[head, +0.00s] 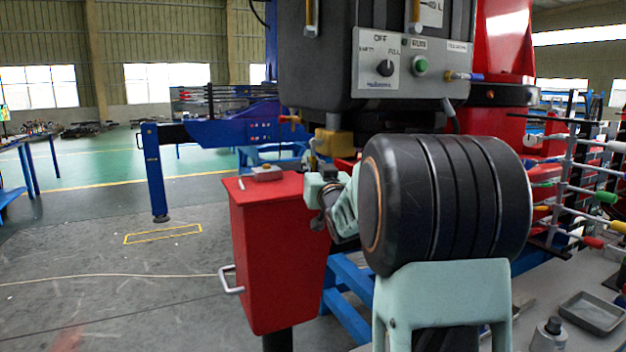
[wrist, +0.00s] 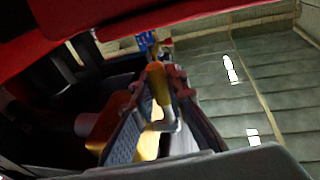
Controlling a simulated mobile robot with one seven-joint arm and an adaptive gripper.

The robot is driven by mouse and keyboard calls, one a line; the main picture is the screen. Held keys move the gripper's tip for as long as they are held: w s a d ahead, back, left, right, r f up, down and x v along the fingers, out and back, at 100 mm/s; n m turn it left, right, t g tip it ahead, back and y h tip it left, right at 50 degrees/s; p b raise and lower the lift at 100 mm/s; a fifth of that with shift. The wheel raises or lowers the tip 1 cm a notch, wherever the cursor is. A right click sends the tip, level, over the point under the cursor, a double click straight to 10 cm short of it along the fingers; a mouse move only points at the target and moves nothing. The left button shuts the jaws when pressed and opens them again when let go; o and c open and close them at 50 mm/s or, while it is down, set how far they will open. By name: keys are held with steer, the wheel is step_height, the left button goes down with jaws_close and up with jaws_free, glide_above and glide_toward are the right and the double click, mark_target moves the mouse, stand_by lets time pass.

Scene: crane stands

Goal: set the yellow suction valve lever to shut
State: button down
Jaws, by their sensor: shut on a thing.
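The yellow suction valve lever (wrist: 157,80) shows in the wrist view as a yellow grip on a bent metal rod. It lies between the two fingers of my gripper (wrist: 156,92), which is shut on it. An orange-yellow valve body (wrist: 100,125) is left of the fingers, partly dark. In the head view, a brass-yellow valve body (head: 334,143) sits under the grey control box. My gripper (head: 315,172) is just below and left of it. The lever is mostly hidden there, and its exact angle cannot be told.
The grey control box (head: 345,95) hangs above, with a black knob (head: 385,68) and green button (head: 420,65). A red-handled lever (head: 290,119) is close by on the left. A red cabinet (head: 275,255) stands below. Open floor lies left, past a blue outrigger leg (head: 154,172).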

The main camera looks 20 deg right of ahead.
steer(key=b, duration=0.2)
steer(key=shift+w+f+t+h+b, duration=0.15)
steer(key=shift+w+t+h+b, duration=0.15)
steer(key=shift+b, duration=0.1)
steer(key=shift+r+b, duration=0.25)
steer(key=shift+b, duration=0.1)
steer(key=c, duration=1.9)
jaws_free()
steer(key=v, duration=1.2)
steer(key=shift+f, duration=0.25)
steer(key=shift+c, duration=0.2)
